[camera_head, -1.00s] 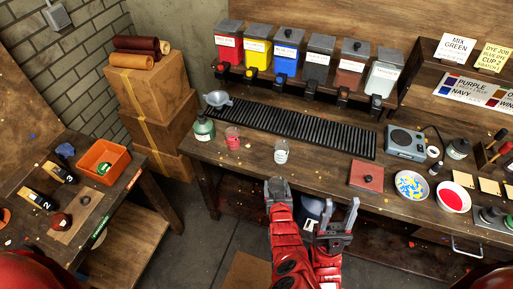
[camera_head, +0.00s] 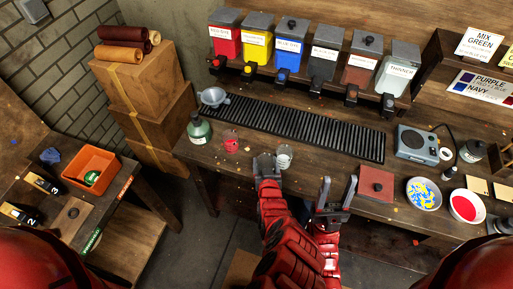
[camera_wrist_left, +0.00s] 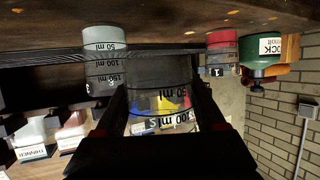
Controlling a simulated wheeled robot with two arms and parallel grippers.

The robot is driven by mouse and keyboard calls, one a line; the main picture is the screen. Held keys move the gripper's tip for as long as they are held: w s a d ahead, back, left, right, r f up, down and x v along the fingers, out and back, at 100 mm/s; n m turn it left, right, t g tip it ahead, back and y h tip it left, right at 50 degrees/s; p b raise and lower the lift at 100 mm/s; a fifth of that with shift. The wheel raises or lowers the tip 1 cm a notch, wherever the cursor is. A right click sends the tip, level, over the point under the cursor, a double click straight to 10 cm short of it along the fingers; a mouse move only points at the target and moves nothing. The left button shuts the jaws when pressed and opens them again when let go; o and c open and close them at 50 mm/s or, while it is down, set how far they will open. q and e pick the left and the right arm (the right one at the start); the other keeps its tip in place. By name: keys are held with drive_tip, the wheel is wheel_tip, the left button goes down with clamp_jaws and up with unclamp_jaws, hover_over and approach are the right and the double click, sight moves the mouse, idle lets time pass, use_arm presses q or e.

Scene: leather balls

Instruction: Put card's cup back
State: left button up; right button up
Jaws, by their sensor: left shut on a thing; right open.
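My left gripper (camera_head: 265,160) is shut on a clear measuring cup (camera_wrist_left: 158,75), seen upside down between the fingers in the left wrist view. The cup has black ml marks, looks empty and seems to be a little above the table; the gripper hides it in the head view. A standing cup with pale contents (camera_head: 284,157) is just right of this gripper, and also shows in the wrist view (camera_wrist_left: 100,62). A red-filled cup (camera_head: 231,141) stands to the left. My right gripper (camera_head: 333,195) is open and empty at the table's front edge. A yellow card (camera_head: 508,58) is cut off at right.
Dye dispensers line the back. A reddish square (camera_head: 376,184), a speckled bowl (camera_head: 423,193) and a radio (camera_head: 417,144) are at right.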

use_arm(q)
drive_tip(key=b, duration=0.4)
hover_over(256, 150)
drive_tip(key=s, duration=0.1)
drive_tip(key=shift+s+d+f, duration=0.15)
drive_tip(key=shift+f, duration=0.3)
drive_tip(key=shift+w+f, duration=0.1)
drive_tip(key=shift+w, duration=0.35)
drive_tip(key=shift+w+f, duration=0.2)
drive_tip(key=shift+s+f, duration=0.1)
drive_tip(key=shift+f, duration=1.45)
